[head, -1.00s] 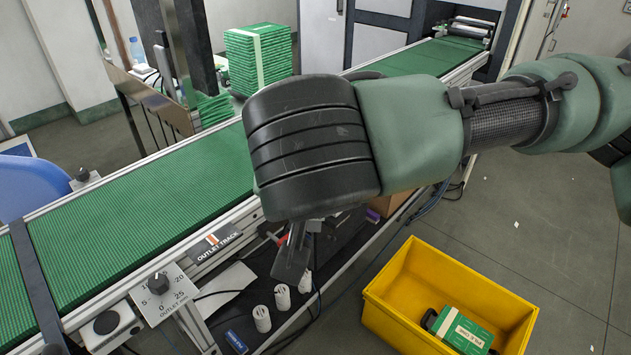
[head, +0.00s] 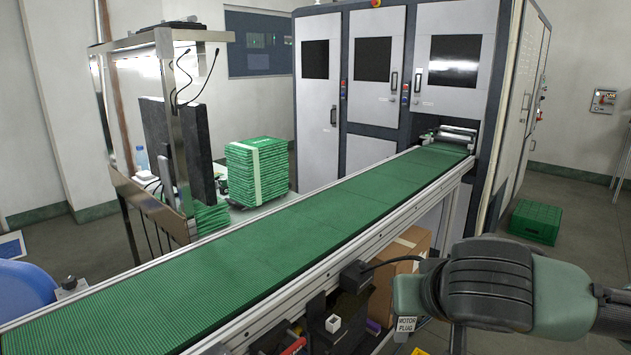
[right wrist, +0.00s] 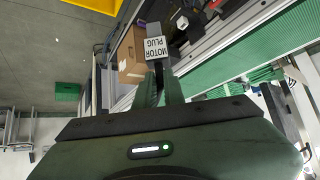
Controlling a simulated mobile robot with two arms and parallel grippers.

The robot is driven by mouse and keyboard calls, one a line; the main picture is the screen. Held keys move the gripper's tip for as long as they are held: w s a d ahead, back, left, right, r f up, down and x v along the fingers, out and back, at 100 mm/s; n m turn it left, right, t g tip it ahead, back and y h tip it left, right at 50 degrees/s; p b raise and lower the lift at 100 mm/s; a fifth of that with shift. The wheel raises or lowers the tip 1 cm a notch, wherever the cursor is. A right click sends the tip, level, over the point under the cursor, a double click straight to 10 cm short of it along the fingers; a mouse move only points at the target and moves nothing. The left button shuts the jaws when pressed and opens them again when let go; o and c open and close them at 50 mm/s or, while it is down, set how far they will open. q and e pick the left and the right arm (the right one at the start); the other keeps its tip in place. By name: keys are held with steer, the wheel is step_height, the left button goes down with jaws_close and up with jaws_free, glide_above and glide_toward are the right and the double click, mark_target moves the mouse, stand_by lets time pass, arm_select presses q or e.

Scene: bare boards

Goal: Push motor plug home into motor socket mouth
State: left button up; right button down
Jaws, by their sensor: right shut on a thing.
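The motor plug, a light block with a "MOTOR PLUG" label (head: 405,325), shows at the lower right in the head view. It is also at the fingertips in the right wrist view (right wrist: 157,48), its label upside down. My right gripper (right wrist: 160,82) is shut on it; in the head view the gripper (head: 412,300) is beside the conveyor's near side. A black housing (head: 355,277) with a black cable sits under the conveyor edge, left of the plug and apart from it. I cannot make out the socket mouth for certain. My left gripper is not in view.
The green conveyor (head: 250,262) runs diagonally to a grey cabinet machine (head: 375,75). A cardboard box (head: 400,262) lies below its rail, behind the plug. A small white block (head: 333,323) is near the housing. A green crate (head: 535,221) stands on open floor.

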steer(key=d, duration=0.1)
steer(key=d+f, duration=0.1)
steer(key=d, duration=0.1)
steer(key=shift+w+d, duration=0.15)
steer(key=shift+d, duration=0.15)
steer(key=shift+w, duration=0.1)
steer(key=w+a+f+n+g+y+p, duration=0.1)
steer(key=w+a+f+n+y, duration=0.2)
steer(key=w, duration=0.6)
steer(key=w+a+n+g+y+p, duration=0.1)
steer(key=w+a+n, duration=0.35)
steer(key=w, duration=0.45)
steer(key=w+a+f+n+g+y+p, duration=0.1)
steer(key=w+a+f+n+y, duration=0.15)
steer(key=w+a, duration=0.45)
step_height(320, 180, down, 10)
steer(key=w+d+b, duration=0.2)
steer(key=b, duration=0.3)
steer(key=shift+w+d, duration=0.15)
